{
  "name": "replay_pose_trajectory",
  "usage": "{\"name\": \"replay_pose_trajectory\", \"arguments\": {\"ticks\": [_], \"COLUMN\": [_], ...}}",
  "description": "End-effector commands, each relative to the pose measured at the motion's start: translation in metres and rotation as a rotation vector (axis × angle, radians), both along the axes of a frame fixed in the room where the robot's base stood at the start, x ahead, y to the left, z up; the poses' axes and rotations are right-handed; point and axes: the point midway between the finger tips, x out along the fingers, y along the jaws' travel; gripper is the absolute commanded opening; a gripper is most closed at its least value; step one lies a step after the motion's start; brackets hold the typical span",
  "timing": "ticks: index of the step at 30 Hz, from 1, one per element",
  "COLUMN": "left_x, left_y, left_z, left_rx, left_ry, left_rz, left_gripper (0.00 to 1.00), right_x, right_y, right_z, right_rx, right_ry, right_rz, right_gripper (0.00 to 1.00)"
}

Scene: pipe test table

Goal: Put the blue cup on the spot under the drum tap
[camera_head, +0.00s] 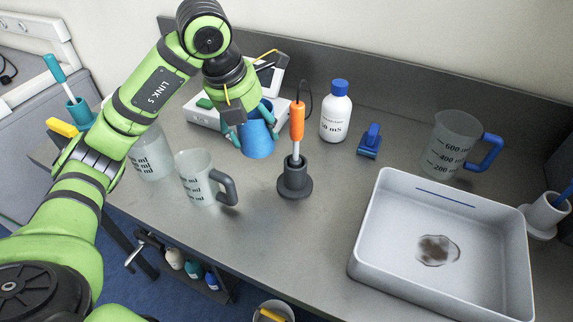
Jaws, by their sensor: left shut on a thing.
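The blue cup (257,143) is at the back of the table, left of the orange-handled probe. My left gripper (250,118) reaches down to it from above, its teal fingers at the cup's rim and side, shut on it. The cup looks about upright. Whether its base touches the table I cannot tell. The gripper hides part of its rim. No drum, tap or marked spot under a tap can be made out in this view. My right gripper is not in view.
An orange-handled probe in a dark stand (294,180) is close to the cup's right. A grey-handled jug (200,180) stands in front left. A white bottle (336,112), blue-handled jug (452,143) and grey tray (385,235) are to the right. Front centre is bare.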

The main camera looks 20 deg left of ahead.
Motion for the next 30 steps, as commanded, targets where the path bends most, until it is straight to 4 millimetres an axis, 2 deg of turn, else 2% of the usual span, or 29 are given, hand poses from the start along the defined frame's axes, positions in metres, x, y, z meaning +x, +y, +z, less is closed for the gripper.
{"name": "replay_pose_trajectory", "arguments": {"ticks": [2, 5, 14, 18, 30], "left_x": [-0.001, -0.001, -0.001, -0.001, 0.000], "left_y": [0.000, 0.000, 0.000, 0.000, 0.000], "left_z": [-0.016, -0.033, -0.068, -0.087, -0.095], "left_rx": [-0.001, 0.000, 0.001, 0.000, 0.001], "left_ry": [0.008, 0.007, 0.006, 0.004, 0.001], "left_rz": [-0.001, -0.001, 0.000, 0.000, -0.001], "left_gripper": [0.31, 0.31, 0.31, 0.31, 0.31], "right_x": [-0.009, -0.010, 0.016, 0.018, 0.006], "right_y": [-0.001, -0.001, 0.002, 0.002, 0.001], "right_z": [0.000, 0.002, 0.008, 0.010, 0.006], "right_rx": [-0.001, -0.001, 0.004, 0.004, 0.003], "right_ry": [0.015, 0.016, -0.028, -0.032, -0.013], "right_rz": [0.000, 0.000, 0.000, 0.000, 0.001], "right_gripper": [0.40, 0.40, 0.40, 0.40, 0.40]}}
